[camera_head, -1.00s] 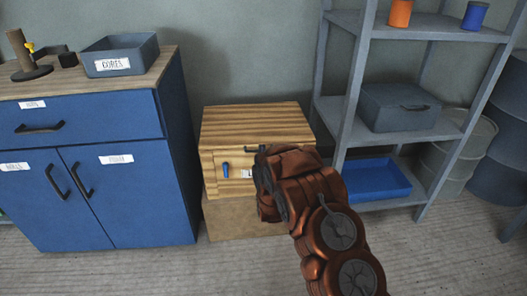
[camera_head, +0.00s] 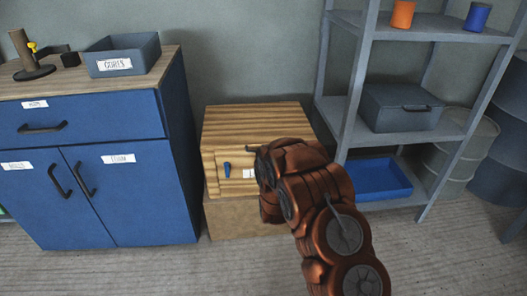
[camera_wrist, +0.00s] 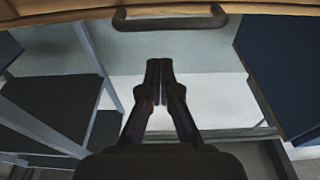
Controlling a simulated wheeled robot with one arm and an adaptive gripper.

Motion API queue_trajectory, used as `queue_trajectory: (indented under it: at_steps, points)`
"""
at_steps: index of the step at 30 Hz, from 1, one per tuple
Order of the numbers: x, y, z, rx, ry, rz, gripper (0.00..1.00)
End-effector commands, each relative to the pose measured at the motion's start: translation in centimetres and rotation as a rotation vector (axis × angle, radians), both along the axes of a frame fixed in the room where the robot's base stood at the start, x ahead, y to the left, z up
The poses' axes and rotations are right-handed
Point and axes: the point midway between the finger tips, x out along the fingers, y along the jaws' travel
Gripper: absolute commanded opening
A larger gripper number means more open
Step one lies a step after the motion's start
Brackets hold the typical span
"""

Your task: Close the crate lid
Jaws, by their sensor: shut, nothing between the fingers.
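The wooden crate (camera_head: 257,122) stands between the blue cabinet and the grey shelf in the head view. Its striped top looks roughly level; I cannot tell whether the lid is fully down. A blue piece (camera_head: 227,169) and a white label show on its front. A dark handle (camera_head: 250,148) sits near its front top edge, partly behind my arm. In the wrist view the handle (camera_wrist: 170,21) and a wooden edge cross the top. My gripper (camera_wrist: 159,63) is shut and empty, its tips just below the handle in the picture and seemingly apart from it. My arm hides the fingers in the head view.
A blue cabinet (camera_head: 120,190) stands close on the left, with a grey bin (camera_head: 123,60) on top. A grey shelf (camera_head: 352,105) with a blue tray (camera_head: 377,179) stands close on the right. The crate rests on a tan base (camera_head: 240,217). Floor in front is clear.

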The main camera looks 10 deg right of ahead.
Motion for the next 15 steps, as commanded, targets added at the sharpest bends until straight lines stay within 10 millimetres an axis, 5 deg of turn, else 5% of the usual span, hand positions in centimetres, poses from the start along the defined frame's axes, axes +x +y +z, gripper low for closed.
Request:
queue_trajectory:
  at_steps: [15]
  points:
    - [-6.4, 1.0, -2.9, 0.0, -0.018, 0.003, 0.0]
